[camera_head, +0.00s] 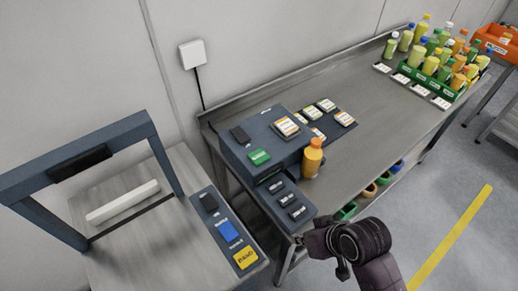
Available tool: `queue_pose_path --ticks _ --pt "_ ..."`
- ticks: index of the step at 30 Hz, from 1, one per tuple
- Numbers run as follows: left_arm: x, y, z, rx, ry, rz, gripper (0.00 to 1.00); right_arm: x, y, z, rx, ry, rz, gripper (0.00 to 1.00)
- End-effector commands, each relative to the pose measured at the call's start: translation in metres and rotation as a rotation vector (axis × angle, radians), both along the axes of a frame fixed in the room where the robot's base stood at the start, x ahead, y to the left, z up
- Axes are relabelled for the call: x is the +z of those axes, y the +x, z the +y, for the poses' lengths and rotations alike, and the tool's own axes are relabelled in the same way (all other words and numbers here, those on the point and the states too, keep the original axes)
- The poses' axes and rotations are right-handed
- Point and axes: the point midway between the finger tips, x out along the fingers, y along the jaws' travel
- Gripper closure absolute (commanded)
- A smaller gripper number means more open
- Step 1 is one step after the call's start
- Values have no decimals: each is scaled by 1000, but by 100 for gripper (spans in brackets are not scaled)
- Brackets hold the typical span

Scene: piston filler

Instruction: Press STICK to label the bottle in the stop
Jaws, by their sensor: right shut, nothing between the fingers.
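An orange bottle (312,159) with an orange cap stands upright against the right side of the dark blue-grey labelling machine (262,133) on the bench. The machine's top carries a green button (259,157), a black block (240,134) and a stack of labels (287,126). Its lower front panel (272,204) has a row of small black keys. The lettering is too small to read, so I cannot tell which one is STICK. My right gripper (300,239) is shut and empty, just in front of the panel's near end. My left gripper is not in view.
Label stacks (326,104) lie on a dark mat behind the bottle. A green crate (444,84) of bottles stands at the bench's far end. At left is a framed station with black, blue (228,231) and yellow (246,257) buttons. The bench's middle is clear.

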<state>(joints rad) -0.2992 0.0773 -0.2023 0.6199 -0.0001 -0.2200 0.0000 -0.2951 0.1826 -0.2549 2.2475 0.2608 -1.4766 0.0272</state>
Motion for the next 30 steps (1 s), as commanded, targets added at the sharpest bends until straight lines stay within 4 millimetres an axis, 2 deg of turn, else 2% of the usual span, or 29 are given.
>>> queue_pose_path --ticks 1,8,15,22,30 --pt "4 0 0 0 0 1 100 14 12 11 31 22 -18 100" --pt "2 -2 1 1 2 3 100 26 56 62 150 134 -37 100" --pt "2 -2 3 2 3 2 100 50 109 103 254 238 -30 100" --pt "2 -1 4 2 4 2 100 82 162 118 288 309 -6 100" --pt "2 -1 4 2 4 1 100 132 225 111 251 374 14 100"
